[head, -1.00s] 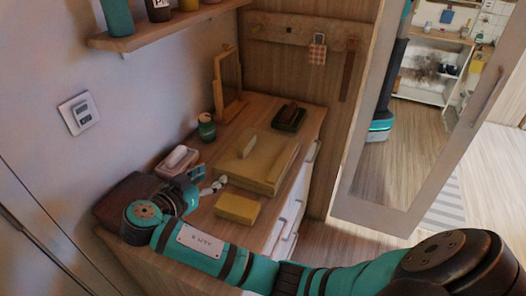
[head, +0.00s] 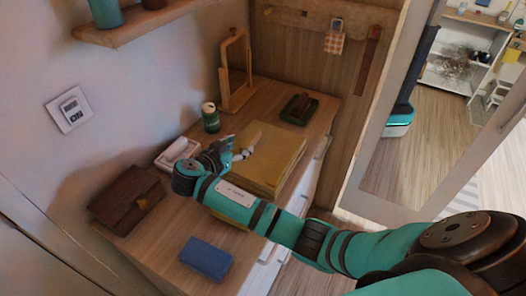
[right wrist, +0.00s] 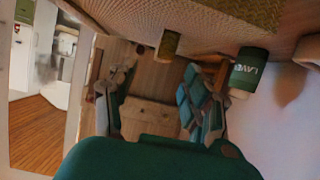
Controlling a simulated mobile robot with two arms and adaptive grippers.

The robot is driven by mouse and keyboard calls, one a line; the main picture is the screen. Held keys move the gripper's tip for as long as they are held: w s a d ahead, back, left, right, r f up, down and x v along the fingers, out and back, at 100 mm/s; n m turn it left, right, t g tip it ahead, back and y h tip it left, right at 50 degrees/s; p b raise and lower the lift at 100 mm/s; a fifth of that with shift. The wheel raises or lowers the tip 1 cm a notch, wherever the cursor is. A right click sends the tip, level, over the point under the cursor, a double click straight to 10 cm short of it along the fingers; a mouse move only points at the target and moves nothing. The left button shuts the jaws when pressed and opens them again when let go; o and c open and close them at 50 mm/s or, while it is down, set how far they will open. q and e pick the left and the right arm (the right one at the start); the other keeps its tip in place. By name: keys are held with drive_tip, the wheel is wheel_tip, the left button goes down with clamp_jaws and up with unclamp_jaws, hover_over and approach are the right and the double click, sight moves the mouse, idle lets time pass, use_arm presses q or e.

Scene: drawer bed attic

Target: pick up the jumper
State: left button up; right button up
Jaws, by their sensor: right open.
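A mustard-yellow folded slab (head: 280,165), which looks like the folded jumper, lies flat on the wooden dresser top. A smaller tan piece (head: 247,136) lies on its left side. My right gripper (head: 240,154) is open and empty at its left edge; I cannot tell whether it touches. In the right wrist view the open fingers (right wrist: 160,108) are spread apart with nothing gripped, and a mustard woven surface (right wrist: 225,14) fills part of the top. My left gripper is not in view.
A green jar (head: 210,117), a tissue box (head: 178,151), a brown bag (head: 127,200), a blue folded item (head: 206,257), a dark brush tray (head: 299,108) and a wooden stand (head: 237,75) crowd the dresser. A shelf (head: 140,20) overhangs at upper left. A mirror stands right.

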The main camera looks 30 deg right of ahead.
sight(249, 140)
drive_tip(key=shift+w+d+f, duration=0.2)
drive_tip(key=shift+w+d, duration=0.1)
drive_tip(key=shift+d, duration=0.25)
drive_tip(key=shift+w+d+f, duration=0.1)
drive_tip(key=shift+d+f, duration=0.05)
drive_tip(key=shift+w+d+p, duration=0.3)
drive_tip(key=shift+d+p, duration=0.25)
drive_tip(key=shift+p, duration=0.05)
drive_tip(key=p+x, duration=0.1)
drive_tip(key=x, duration=0.2)
drive_tip(key=shift+w+d+f, duration=0.2)
drive_tip(key=shift+f, duration=0.05)
drive_tip(key=shift+d+f, duration=0.1)
drive_tip(key=shift+d, duration=0.05)
drive_tip(key=shift+c, duration=0.5)
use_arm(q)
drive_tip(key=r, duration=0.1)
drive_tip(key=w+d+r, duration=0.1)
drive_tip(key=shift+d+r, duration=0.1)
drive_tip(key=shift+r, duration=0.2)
use_arm(e)
clamp_jaws()
drive_tip(key=shift+w, duration=0.1)
